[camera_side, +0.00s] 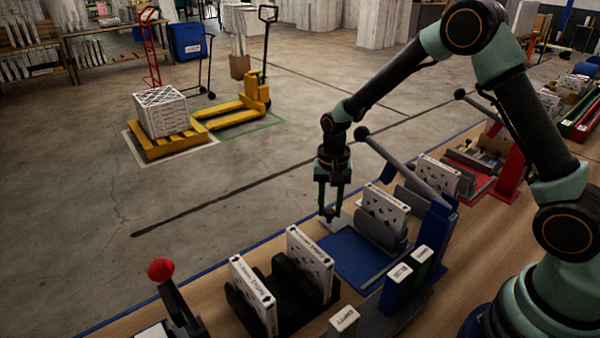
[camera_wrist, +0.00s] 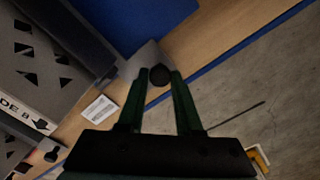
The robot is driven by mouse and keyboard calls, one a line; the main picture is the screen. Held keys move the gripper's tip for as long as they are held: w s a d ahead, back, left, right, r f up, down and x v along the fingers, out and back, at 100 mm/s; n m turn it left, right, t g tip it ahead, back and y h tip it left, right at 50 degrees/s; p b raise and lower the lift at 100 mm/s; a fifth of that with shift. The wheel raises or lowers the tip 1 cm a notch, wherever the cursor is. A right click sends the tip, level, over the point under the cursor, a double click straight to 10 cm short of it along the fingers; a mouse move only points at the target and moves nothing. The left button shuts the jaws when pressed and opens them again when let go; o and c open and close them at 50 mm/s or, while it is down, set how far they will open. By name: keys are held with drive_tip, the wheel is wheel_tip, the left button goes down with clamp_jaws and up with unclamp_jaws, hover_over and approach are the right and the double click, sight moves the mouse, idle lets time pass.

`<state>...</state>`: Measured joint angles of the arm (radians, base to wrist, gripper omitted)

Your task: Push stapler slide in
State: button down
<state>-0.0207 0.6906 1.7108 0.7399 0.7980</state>
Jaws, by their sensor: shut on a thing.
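The stapler station has a flat blue base (camera_side: 345,258) with a boxed filter (camera_side: 385,213) standing upright in a grey holder; the box's printed face with dark triangles also shows at left in the wrist view (camera_wrist: 35,55). A grey slide plate (camera_wrist: 146,54) lies at the base's outer edge, toward the table's far side. It carries a round black knob (camera_wrist: 160,75). My gripper (camera_side: 329,213) points down and is shut on the knob, with one finger on each side in the wrist view. The slide's inner end is hard to make out.
A grey lever with a black ball (camera_side: 361,133) slants above the station from a blue post (camera_side: 438,222). Black holders with two boxed filters (camera_side: 308,257) stand at front left. A red-knobbed lever (camera_side: 161,269) is farther left.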

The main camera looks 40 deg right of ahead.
drive_tip(key=c, duration=0.6)
unclamp_jaws()
drive_tip(key=shift+d, duration=0.3)
drive_tip(key=shift+a, duration=0.1)
drive_tip(key=shift+a, duration=0.65)
wheel_tip(320, 180, up, 13)
drive_tip(key=shift+s+d+r+n+t, duration=0.3)
drive_tip(key=shift+s+r+n+t, duration=0.95)
drive_tip(key=shift+s, duration=1.4)
drive_tip(key=shift+s+d+r+n+t, duration=0.3)
drive_tip(key=shift+s+r+n+t, duration=0.3)
drive_tip(key=shift+s+r+n, duration=1.65)
drive_tip(key=shift+s+d+r+n+t, duration=0.3)
drive_tip(key=shift+s+r+n+t, duration=0.8)
drive_tip(key=shift+s, duration=1.9)
drive_tip(key=shift+r, duration=0.1)
